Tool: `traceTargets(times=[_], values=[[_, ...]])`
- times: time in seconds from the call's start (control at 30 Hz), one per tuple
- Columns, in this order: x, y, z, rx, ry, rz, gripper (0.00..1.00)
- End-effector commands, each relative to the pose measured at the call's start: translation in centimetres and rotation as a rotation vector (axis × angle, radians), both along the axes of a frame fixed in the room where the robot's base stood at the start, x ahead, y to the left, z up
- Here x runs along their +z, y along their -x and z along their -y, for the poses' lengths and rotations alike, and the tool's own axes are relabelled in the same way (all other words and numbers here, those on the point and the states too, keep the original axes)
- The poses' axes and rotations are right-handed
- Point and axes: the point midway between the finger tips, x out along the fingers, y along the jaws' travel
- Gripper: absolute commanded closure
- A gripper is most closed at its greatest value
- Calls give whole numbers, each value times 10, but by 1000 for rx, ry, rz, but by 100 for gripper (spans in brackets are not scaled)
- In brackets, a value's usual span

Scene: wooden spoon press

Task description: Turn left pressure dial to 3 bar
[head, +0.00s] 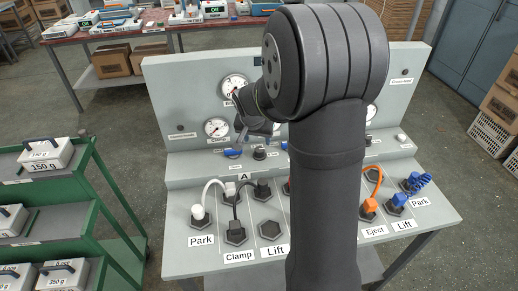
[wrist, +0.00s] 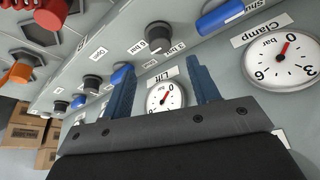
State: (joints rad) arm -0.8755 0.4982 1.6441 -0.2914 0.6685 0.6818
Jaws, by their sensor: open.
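The left pressure dial is a black knob (wrist: 155,39) in the wrist view, with labels reading 6 bar and 3 bar beside it. In the head view it is a small black knob (head: 259,153) on the panel ledge. Its exact setting is too small to read. My gripper (wrist: 163,82) is open and empty, its two blue fingers in front of the Lift gauge (wrist: 166,97) and apart from the dial. In the head view my gripper (head: 256,130) is partly hidden behind my arm. The Clamp gauge (wrist: 281,57) has a red needle near 0.
A blue handle (wrist: 222,14) sits beside the dial, and another blue handle (wrist: 122,73) stands near a second black knob (wrist: 92,81). Orange (head: 374,185), white (head: 207,196) and blue (head: 412,190) hoses plug into the lower panel. A green cart (head: 100,170) stands at left.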

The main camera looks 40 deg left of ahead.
Motion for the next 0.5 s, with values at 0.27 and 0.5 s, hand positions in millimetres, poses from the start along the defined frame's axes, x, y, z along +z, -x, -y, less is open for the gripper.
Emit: traceTargets(times=[0.27, 0.5], values=[[-50, -18, -7, -1, 3, -2, 45], [-73, -28, -12, -1, 1, -1, 45]])
